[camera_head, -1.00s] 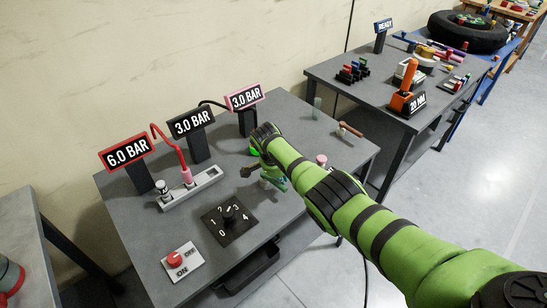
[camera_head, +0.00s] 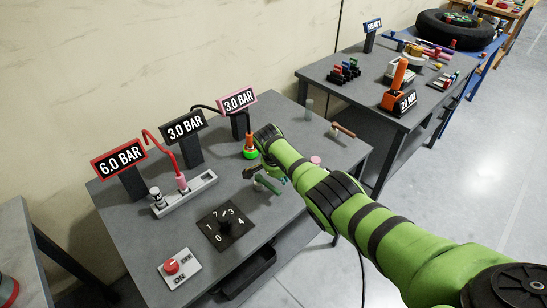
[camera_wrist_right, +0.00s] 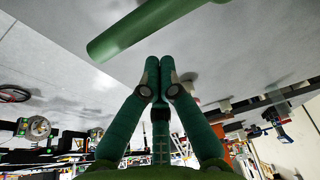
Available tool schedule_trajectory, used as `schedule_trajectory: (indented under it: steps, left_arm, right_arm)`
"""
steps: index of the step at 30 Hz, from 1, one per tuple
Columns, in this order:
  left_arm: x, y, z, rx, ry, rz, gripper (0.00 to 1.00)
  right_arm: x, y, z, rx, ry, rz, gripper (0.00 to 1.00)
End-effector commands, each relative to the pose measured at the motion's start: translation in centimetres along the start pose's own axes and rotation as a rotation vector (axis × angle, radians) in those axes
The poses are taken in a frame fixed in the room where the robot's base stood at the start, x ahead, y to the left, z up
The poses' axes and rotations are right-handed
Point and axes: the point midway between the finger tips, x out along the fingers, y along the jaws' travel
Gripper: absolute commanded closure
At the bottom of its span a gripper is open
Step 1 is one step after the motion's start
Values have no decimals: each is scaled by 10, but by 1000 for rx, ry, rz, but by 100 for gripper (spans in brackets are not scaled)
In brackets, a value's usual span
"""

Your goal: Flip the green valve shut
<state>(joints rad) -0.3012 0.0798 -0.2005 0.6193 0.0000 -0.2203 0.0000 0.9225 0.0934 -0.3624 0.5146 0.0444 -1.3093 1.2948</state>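A green lever (camera_head: 267,184), which I take for the green valve's handle, lies near the middle of the grey bench, beside a dark valve-like fitting (camera_head: 250,172). In the right wrist view a thick green bar (camera_wrist_right: 150,28), likely this handle, crosses the top, tilted. My right gripper (camera_wrist_right: 159,68) has its teal fingertips together beside the bar, with a visible gap and nothing seen between them. In the head view my right gripper (camera_head: 281,175) is just right of the lever, partly hidden by my arm. The valve body is not clear. My left gripper is out of view.
The grey bench (camera_head: 150,235) carries a black dial (camera_head: 226,225), a red-knobbed ON/OFF switch (camera_head: 179,268), a grey manifold (camera_head: 190,193) with a red hose, and three pressure signs. An orange-and-green fitting (camera_head: 250,147) stands close to my wrist. A brown-handled piece (camera_head: 342,130) lies at the right.

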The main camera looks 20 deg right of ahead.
Motion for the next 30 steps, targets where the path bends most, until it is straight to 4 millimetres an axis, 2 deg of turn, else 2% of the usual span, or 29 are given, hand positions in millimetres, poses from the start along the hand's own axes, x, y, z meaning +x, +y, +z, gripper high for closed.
schedule_trajectory:
  steps: [1, 5, 10, 18, 24, 30]
  left_arm:
    - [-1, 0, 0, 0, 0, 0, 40]
    - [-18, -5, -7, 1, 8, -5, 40]
    - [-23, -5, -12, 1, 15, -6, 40]
    - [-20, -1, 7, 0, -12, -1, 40]
    - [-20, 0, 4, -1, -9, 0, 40]
    - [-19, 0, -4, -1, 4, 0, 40]
  right_arm:
    - [6, 8, -11, 4, 1, 3, 100]
    - [-24, 5, -11, -2, 1, -5, 100]
    - [-50, 6, -10, 0, 0, -4, 100]
    - [-85, 4, -9, 0, 1, -3, 100]
    - [-95, 5, -9, 0, 0, -1, 100]
    - [-95, 5, -9, 0, 0, -1, 100]
